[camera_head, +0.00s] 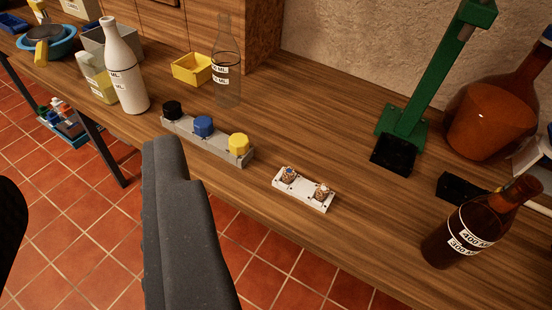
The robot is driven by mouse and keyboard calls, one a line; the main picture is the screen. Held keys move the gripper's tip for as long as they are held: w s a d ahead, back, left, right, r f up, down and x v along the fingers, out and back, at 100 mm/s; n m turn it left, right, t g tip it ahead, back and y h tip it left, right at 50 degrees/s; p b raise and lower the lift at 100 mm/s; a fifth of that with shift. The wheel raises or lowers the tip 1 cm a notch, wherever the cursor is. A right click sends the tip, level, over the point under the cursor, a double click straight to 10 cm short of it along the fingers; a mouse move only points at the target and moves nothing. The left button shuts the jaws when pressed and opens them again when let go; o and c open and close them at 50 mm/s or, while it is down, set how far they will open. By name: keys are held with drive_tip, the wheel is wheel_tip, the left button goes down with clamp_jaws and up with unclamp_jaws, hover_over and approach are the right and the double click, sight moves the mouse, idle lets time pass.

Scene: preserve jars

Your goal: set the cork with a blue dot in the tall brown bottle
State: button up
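The cork with a blue dot (289,174) stands in the left place of a small white holder (303,192) near the table's front edge. A second cork (322,191) with a pale top stands in the right place. A brown bottle (462,232) with white volume labels stands upright at the right front; its neck leans right in the picture, and I cannot see into its mouth. My gripper (87,170) is open, with its fingers wide apart at the left and nothing between them. It is left of the holder and in front of the table edge.
A grey rack (208,143) holds black, blue and yellow caps. Behind it stand a white bottle (124,68), a clear bottle (227,72) and a yellow bin (191,69). A green stand (415,113) and a round brown flask (488,122) are at the back right. The table's middle is clear.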

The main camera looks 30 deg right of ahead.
drive_tip(key=shift+w+d, duration=0.1)
drive_tip(key=shift+w, duration=0.2)
